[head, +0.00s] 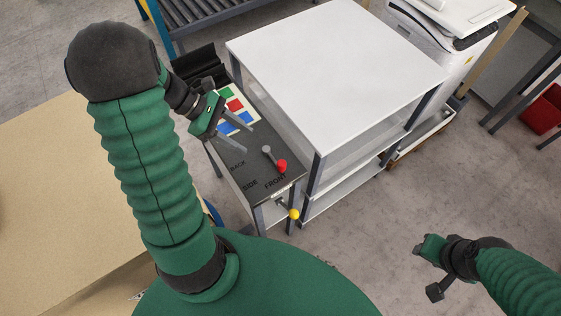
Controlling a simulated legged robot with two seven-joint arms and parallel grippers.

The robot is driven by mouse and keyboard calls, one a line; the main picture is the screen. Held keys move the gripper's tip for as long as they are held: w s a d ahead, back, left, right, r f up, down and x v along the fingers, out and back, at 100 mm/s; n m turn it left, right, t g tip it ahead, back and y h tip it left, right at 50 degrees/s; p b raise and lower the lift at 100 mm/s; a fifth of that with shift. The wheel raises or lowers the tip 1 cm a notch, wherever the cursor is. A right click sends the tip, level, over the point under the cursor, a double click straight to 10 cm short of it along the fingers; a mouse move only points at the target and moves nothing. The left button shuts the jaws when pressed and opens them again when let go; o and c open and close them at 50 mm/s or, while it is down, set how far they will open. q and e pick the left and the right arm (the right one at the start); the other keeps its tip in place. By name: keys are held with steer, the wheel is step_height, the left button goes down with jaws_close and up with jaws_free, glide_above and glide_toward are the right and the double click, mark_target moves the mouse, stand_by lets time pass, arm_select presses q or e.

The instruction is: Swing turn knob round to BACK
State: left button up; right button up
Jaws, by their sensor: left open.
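The turn knob is a grey lever with a red end (281,166) on the dark top of a narrow panel (262,166). Its red end points down and right, nearest the word FRONT; its grey end is up and left. BACK and SIDE are printed to its left. My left gripper (247,139) is open and empty over the panel, left of and above the knob, near BACK and apart from the knob. My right gripper (432,268) is at lower right, far from the panel; its jaws are not clear.
A yellow ball (294,214) sticks out at the panel's front end. A white shelf unit (330,55) stands close on the right. A tan table (45,190) is at left. Floor is free at lower right.

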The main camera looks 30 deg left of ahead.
mark_target(280, 161)
arm_select(q)
steer(key=b+x, duration=0.1)
steer(key=x, duration=1.3)
steer(key=shift+w+d+f, duration=0.1)
steer(key=shift+d+f, duration=0.05)
steer(key=shift+d, duration=0.1)
steer(key=shift+w+d+f, duration=0.15)
steer(key=shift+d+f, duration=0.1)
steer(key=shift+f, duration=0.05)
jaws_close()
steer(key=shift+r, duration=0.1)
